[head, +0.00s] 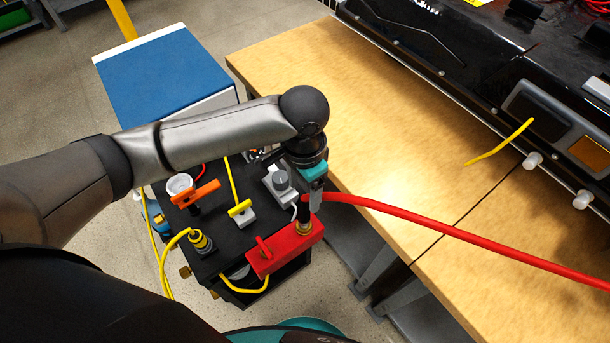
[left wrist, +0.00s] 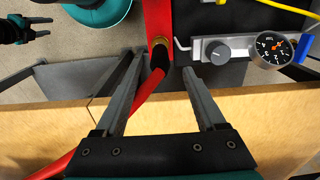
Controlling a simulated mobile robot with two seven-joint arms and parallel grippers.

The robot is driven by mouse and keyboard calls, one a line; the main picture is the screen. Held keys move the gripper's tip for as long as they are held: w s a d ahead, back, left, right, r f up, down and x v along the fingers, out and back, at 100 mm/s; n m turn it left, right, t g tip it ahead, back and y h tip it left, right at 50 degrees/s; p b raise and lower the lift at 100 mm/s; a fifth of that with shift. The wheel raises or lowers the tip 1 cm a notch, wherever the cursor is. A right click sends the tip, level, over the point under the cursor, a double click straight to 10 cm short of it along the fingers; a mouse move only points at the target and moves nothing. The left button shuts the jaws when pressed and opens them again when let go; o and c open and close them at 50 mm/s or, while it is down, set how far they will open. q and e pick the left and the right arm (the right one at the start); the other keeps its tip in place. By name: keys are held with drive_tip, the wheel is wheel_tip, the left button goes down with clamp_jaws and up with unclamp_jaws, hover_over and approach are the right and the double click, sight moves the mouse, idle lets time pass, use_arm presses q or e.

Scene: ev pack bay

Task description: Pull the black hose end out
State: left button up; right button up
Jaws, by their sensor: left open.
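The black hose end (head: 304,214) sits on a brass fitting (left wrist: 157,41) of the red block (head: 285,246). The red hose (head: 440,232) runs from it to the right across the bench. In the left wrist view the black hose end (left wrist: 160,56) lies between the fingertips. My left gripper (head: 314,205) points down at it and is open, one finger on each side, with a gap visible in the left wrist view (left wrist: 161,69). In the head view its fingers partly cover the hose. My right gripper (left wrist: 38,27) shows small at the left wrist view's top left, fingers apart and empty.
The black box top (head: 222,233) also carries an orange-handled valve (head: 195,194), a yellow-handled valve (head: 240,210), a yellow cable plug (head: 201,241) and a gauge (left wrist: 272,48). The wooden bench (head: 345,105) is close on the right, with the black pack on it (head: 470,60). A blue-topped cabinet (head: 165,75) stands behind.

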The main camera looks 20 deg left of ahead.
sight(304, 213)
use_arm(q)
wheel_tip(304, 213, down, 9)
drive_tip(key=b, duration=0.2)
drive_tip(key=shift+f+b, duration=0.15)
drive_tip(key=shift+b, duration=0.15)
drive_tip(key=shift+f, duration=0.55)
use_arm(e)
drive_tip(key=w+f, duration=0.2)
drive_tip(key=f, duration=0.1)
drive_tip(key=shift+a, duration=0.1)
use_arm(q)
drive_tip(key=shift+c, duration=0.3)
use_arm(e)
drive_tip(key=shift+s, duration=0.1)
use_arm(q)
drive_tip(key=shift+c, duration=0.7)
clamp_jaws()
use_arm(e)
drive_tip(key=shift+s, duration=0.1)
use_arm(q)
drive_tip(key=shift+c, duration=2.2)
unclamp_jaws()
clamp_jaws()
